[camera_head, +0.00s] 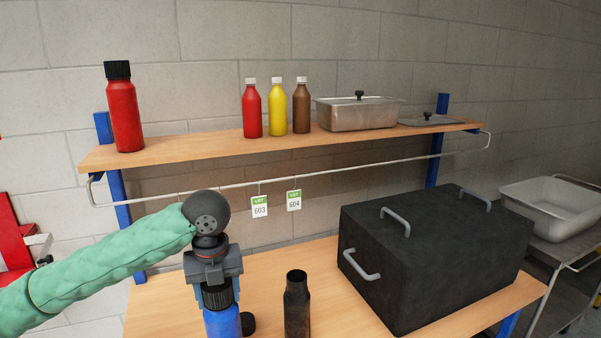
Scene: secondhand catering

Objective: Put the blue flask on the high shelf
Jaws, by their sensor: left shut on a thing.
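The blue flask (223,322) has a blue body and a dark ribbed cap, and stands upright at the bottom of the head view. My left gripper (215,283) comes down from above and is shut on the flask around its cap. The flask's base is cut off by the frame, so I cannot tell whether it touches the wooden table (165,308). The high shelf (190,146) is a wooden board above and behind the table. My right gripper is not in view.
On the shelf stand a red flask (124,110), red, yellow and brown bottles (277,107), a steel pan (358,114) and a flat lid (427,120). Bare shelf lies between red flask and bottles. A dark bottle (297,308) and black box (430,255) stand on the table.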

